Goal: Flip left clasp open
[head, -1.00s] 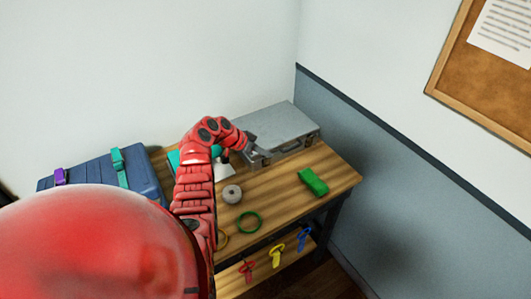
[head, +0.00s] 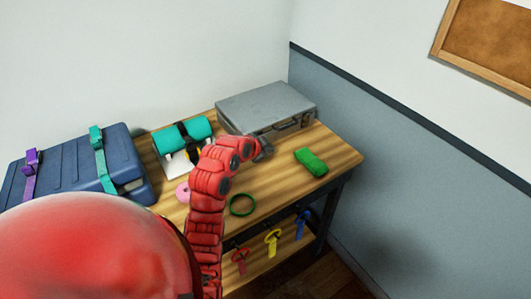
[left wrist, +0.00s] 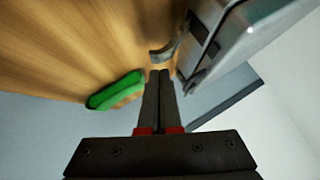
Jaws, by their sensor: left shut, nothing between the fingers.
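The grey case (head: 268,104) lies closed at the back of the table, and its front also shows in the left wrist view (left wrist: 236,50). There, a curved metal tab (left wrist: 166,51), apparently the left clasp, sticks out from the front. Another small tab (left wrist: 197,86) sits lower along the same front. The dark handle (left wrist: 204,50) lies between them. My left gripper (head: 268,148) is just in front of the case; its fingers (left wrist: 160,72) are shut and empty, with tips close to the outstanding tab. I cannot tell whether they touch. My right gripper is not in view.
A green block (head: 311,161) lies to the right on the table, with a green ring (head: 242,205) nearer. A teal roll (head: 182,135) and blue case (head: 70,170) stand left. A wall (head: 380,160) closes off the right.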

